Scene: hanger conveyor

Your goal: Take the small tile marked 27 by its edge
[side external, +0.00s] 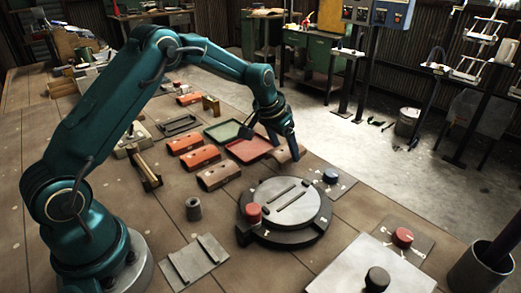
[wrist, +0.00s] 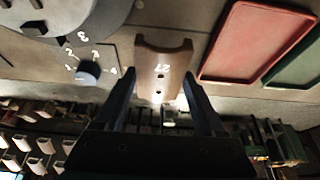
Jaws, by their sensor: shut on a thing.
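The small tan-brown tile marked 27 (wrist: 160,57) is a curved piece with two dark holes, and its number appears upside down in the wrist view. My gripper (wrist: 160,82) has one finger along each side of it and is shut on the tile near its lower end. In the side view my gripper (side external: 283,150) points down at the table beside the red tray (side external: 262,154), and the tile (side external: 290,155) shows partly behind the fingers. I cannot tell whether the tile touches the table.
A round grey turntable (side external: 292,222) with a red knob (side external: 253,213) stands in front of my gripper. A green tray (side external: 226,131) and orange tiles (side external: 199,158) lie to the left.

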